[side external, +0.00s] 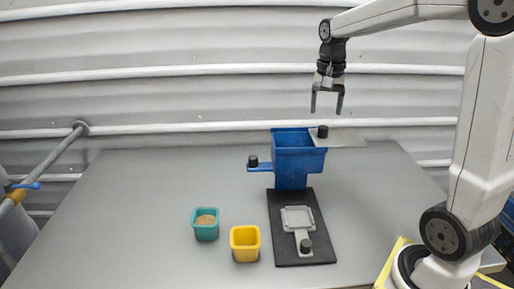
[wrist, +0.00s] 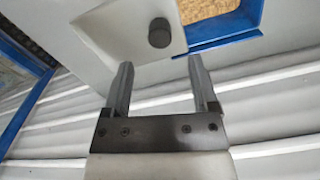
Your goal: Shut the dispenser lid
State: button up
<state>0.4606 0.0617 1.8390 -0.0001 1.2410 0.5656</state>
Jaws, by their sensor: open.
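The blue dispenser hopper (side external: 296,155) stands on a black base plate at the table's middle right. Its pale grey lid (side external: 348,139) is swung out to the right, with a black knob (side external: 323,131) near the hopper's rim. The hopper's top is largely uncovered. In the wrist view, the lid (wrist: 115,38) with its knob (wrist: 159,33) lies beside the blue rim (wrist: 228,38), and tan substrate (wrist: 203,9) shows inside. My gripper (side external: 327,106) is open and empty above the hopper and knob, apart from both. Its fingers (wrist: 160,66) also show in the wrist view.
A blue slide with a black knob (side external: 253,161) sticks out left of the hopper. A grey tray piece (side external: 297,217) with a knob lies on the black base (side external: 281,246). A teal cup (side external: 206,231) holding tan material and a yellow cup (side external: 245,250) stand left. The table's left is clear.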

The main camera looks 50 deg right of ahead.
aim_at(324, 127)
jog(key=shift+f, duration=3.05)
grip_shut()
jog(key=shift+r, duration=0.1)
